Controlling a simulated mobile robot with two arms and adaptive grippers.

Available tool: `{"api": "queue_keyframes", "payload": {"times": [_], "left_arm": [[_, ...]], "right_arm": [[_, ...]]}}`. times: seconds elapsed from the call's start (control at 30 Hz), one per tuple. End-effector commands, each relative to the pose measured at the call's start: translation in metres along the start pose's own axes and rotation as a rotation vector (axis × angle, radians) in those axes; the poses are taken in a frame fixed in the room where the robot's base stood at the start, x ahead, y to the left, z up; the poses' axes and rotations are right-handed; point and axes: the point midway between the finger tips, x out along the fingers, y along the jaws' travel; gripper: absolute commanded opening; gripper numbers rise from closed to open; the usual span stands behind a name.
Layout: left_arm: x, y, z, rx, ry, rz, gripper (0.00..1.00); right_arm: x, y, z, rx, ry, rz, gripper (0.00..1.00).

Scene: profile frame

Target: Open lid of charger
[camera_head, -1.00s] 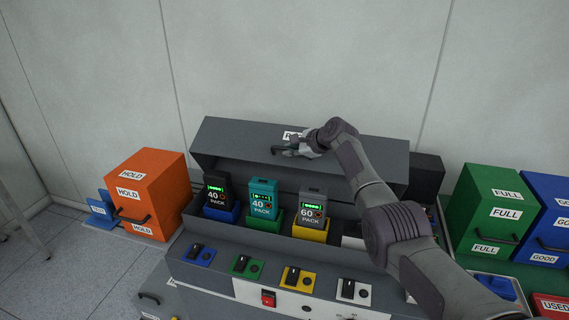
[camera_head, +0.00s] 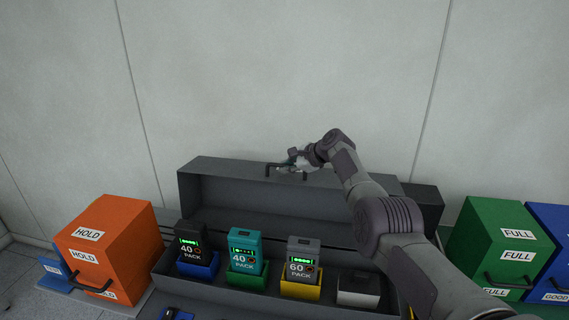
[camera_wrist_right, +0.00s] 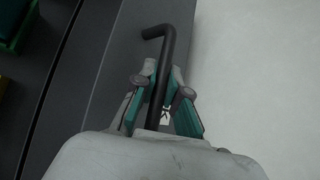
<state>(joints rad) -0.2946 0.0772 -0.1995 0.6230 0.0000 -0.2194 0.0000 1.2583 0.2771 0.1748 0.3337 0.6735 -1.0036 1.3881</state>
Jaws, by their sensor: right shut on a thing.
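The charger is a dark grey case whose lid (camera_head: 225,190) stands raised at the back, near the wall. A black bar handle (camera_head: 270,168) is on the lid's upper edge; it also shows in the right wrist view (camera_wrist_right: 168,45). My right gripper (camera_head: 290,167) is at this handle, and in the right wrist view its teal-padded fingers (camera_wrist_right: 160,95) are on both sides of the bar, shut on it. Inside the open case stand a black pack (camera_head: 190,241), a teal pack (camera_head: 244,252) and a grey pack (camera_head: 301,259). My left gripper is not in view.
An orange HOLD box (camera_head: 120,235) stands left of the charger. A green FULL box (camera_head: 490,235) and a blue box (camera_head: 553,225) stand on the right. An empty-looking light grey slot (camera_head: 358,290) is right of the grey pack. The wall is close behind the lid.

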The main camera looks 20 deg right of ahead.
Motion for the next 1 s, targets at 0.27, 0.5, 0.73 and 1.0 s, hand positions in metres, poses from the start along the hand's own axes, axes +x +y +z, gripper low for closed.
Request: {"api": "queue_keyframes", "payload": {"times": [0.27, 0.5, 0.73, 1.0], "left_arm": [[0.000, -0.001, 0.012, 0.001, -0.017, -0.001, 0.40], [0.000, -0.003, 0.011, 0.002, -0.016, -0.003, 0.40], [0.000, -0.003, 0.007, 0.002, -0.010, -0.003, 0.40], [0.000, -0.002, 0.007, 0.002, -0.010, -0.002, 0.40]], "right_arm": [[0.002, 0.002, -0.001, -0.002, 0.003, -0.001, 0.38], [0.001, 0.001, -0.001, -0.002, 0.002, -0.003, 0.38], [-0.005, -0.001, -0.001, -0.004, 0.001, -0.006, 0.38], [-0.033, 0.000, -0.002, -0.004, 0.003, -0.007, 0.38]]}}
